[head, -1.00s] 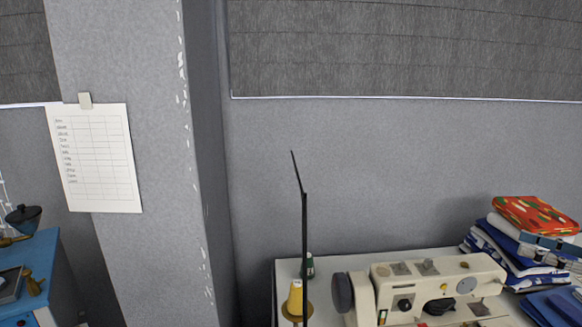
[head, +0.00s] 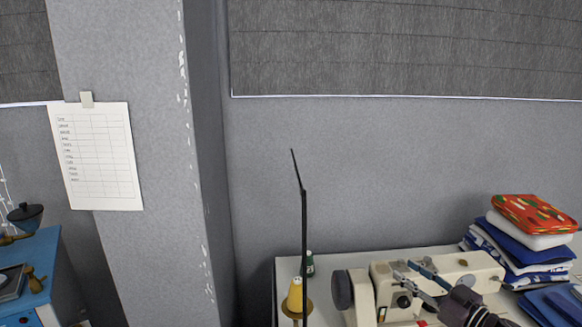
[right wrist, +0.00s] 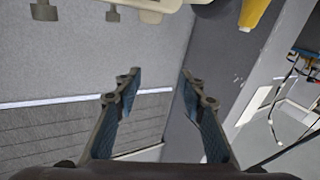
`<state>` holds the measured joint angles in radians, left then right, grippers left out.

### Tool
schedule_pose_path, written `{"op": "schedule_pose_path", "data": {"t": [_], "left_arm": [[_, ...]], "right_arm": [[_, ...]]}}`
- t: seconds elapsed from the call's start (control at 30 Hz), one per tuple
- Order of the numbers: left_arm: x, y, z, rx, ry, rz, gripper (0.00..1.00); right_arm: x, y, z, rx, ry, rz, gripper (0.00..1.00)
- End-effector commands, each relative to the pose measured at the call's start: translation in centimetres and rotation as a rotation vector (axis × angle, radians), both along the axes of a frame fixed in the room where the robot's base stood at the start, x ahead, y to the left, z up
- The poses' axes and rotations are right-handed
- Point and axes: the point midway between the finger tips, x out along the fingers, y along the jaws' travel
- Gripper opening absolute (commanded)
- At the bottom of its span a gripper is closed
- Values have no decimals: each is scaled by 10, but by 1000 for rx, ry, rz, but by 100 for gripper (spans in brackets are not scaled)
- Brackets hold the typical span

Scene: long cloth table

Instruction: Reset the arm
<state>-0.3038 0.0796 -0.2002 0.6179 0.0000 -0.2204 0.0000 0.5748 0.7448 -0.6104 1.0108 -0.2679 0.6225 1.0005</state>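My right gripper (head: 408,270) is in the lower right of the head view, in front of the sewing machine (head: 455,268) and overlapping it in the picture. Its two fingers are apart with nothing between them. The right wrist view shows the same open, empty fingers (right wrist: 160,88) with wall behind them. My left gripper is in neither view.
A cream table (head: 288,270) carries the sewing machine, a yellow thread cone (head: 295,296), a green spool (head: 309,265) and a folded cloth stack (head: 535,225). A thin dark pole (head: 304,235) rises at the left. A blue cabinet (head: 42,258) stands far left.

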Motion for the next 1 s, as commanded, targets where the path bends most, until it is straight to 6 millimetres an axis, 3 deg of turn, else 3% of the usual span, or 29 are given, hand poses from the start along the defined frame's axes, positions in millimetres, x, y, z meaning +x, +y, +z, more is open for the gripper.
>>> {"op": "schedule_pose_path", "data": {"t": [0.03, 0.2, 0.27, 0.4, 0.57, 0.7, 0.8, 1.0], "left_arm": [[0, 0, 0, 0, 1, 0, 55], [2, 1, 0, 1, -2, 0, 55], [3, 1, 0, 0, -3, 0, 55], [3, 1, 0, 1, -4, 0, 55], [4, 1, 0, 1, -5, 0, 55], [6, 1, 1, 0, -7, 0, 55], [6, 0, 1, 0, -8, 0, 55], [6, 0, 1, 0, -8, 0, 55]], "right_arm": [[-5, 25, -19, 6, 18, -36, 37], [-31, 76, -71, -12, 114, -201, 37], [-47, 88, -88, -24, 167, -257, 37], [-96, 108, -125, -66, 323, -374, 37], [-175, 118, -160, -136, 551, -469, 37], [-253, 119, -178, -208, 759, -507, 37], [-297, 117, -183, -250, 870, -510, 37], [-365, 116, -184, -311, 1035, -496, 37]]}}
